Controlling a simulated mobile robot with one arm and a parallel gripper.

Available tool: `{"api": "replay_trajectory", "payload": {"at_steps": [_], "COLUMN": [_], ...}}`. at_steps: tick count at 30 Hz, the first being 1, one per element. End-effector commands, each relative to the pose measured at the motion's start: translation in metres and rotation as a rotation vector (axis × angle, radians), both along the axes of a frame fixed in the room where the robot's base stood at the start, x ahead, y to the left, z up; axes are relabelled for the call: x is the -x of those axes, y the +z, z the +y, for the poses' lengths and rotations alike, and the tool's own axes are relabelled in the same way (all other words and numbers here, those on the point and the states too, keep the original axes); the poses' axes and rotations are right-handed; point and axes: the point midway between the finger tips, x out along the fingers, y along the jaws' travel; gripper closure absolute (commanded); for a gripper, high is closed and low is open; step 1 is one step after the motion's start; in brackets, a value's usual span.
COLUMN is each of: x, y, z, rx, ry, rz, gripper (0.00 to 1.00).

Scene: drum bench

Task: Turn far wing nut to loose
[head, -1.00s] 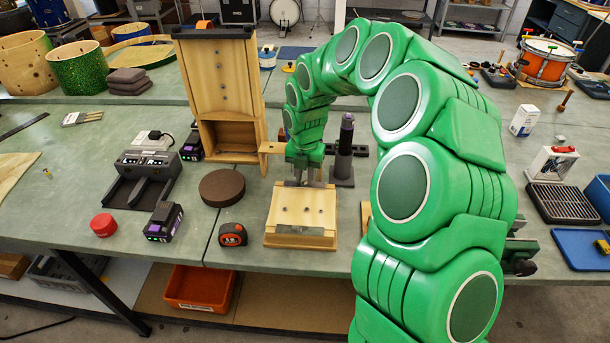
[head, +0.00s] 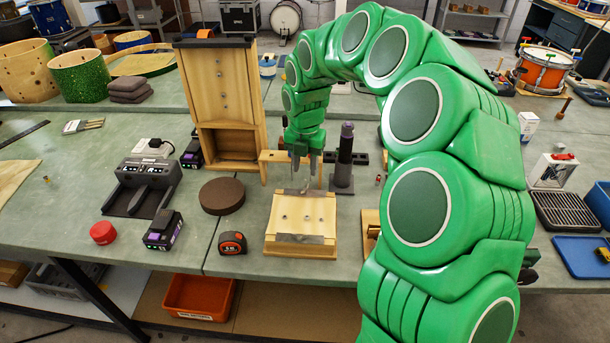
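A pale wooden block (head: 300,212) lies on the bench with a metal strip (head: 300,238) along its near edge and another metal strip (head: 297,191) at its far edge. Two small dark fittings show on its top; I cannot tell whether they are wing nuts. A far wing nut is too small to make out at the far edge, just below my gripper. My gripper (head: 303,168) points down above the far edge of the block. Its two fingers are apart with a gap between them, and nothing shows held.
A dark post (head: 345,160) stands close right of my gripper. A tall wooden frame (head: 221,100) stands behind left, with a wooden piece reaching toward the gripper. A tape measure (head: 232,243) and a brown round pad (head: 222,196) lie left of the block.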

Motion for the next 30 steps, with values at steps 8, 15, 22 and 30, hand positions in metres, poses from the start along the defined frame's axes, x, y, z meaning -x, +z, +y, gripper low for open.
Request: {"api": "replay_trajectory", "payload": {"at_steps": [8, 15, 22, 30], "x": [0.0013, 0.0013, 0.0011, 0.0011], "y": [0.0092, 0.0091, 0.0092, 0.0093], "z": [0.0001, -0.0001, -0.0002, -0.0003], "rx": [0.001, 0.001, 0.0, 0.0], "ry": [0.001, -0.029, -0.3, -0.745], "rz": [0.004, 0.004, 0.004, 0.003], "gripper": [0.61, 0.61, 0.61, 0.61]}}
